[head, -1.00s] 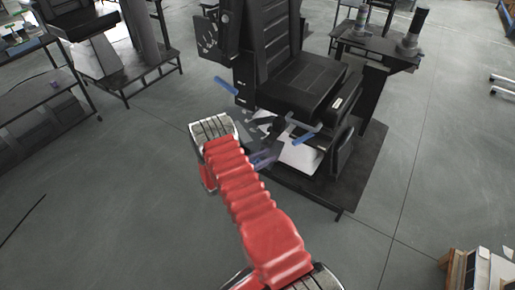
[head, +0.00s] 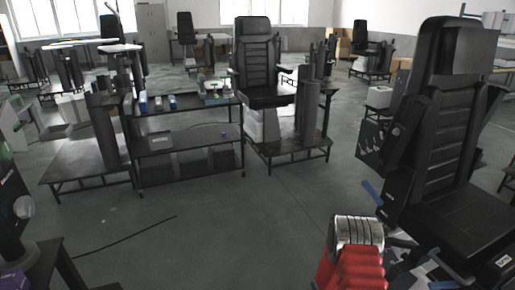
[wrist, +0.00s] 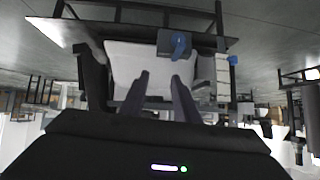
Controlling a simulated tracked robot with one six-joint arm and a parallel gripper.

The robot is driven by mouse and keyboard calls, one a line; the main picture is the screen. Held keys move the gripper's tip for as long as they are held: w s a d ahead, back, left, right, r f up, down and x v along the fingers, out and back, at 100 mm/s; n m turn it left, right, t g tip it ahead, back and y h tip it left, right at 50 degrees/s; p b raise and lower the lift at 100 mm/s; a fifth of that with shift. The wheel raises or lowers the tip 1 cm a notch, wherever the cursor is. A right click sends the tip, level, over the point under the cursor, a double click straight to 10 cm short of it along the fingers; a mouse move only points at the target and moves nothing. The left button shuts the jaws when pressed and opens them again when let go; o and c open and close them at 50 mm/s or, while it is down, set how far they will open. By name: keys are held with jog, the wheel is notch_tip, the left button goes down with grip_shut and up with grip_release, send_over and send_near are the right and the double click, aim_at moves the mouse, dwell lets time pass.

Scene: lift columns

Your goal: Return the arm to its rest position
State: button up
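My red-sleeved arm (head: 350,268) with its silver joint shows at the lower right of the head view. My gripper is outside the clear part of that view. In the wrist view, my gripper (wrist: 160,77) has its two dark fingers apart, with nothing visible between them. Beyond the fingers is a white panel (wrist: 130,60) under a dark frame, with a blue handle (wrist: 180,44) near it. The wrist picture appears upside down, with floor along its top. I cannot tell the distance from the fingertips to the panel.
A black seat on a column (head: 445,160) stands close to my arm on the right, with a blue lever (head: 372,192) on its side. A black shelf cart (head: 190,140) and another seat (head: 256,62) stand farther back. Open grey floor (head: 215,235) lies left of my arm.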

jog(key=w+a+r+n+y, duration=0.1)
jog(key=a+r+n+y, duration=0.25)
jog(key=a+r, duration=0.35)
jog(key=w+a+r+n+y, duration=0.15)
jog(key=a+r+y, duration=0.3)
jog(key=a, duration=0.45)
jog(key=s+a+r+n+y, duration=0.2)
jog(key=s+a+r, duration=0.3)
jog(key=a+r, duration=0.15)
jog(key=s+a+r+n, duration=0.1)
jog(key=s+r+n, duration=0.2)
jog(key=s+r, duration=1.1)
jog(key=s+a+r+n+t, duration=0.1)
jog(key=s+r+n, duration=0.3)
jog(key=s+r, duration=1.1)
notch_tip(320, 180, up, 4)
jog(key=shift+a, duration=0.7)
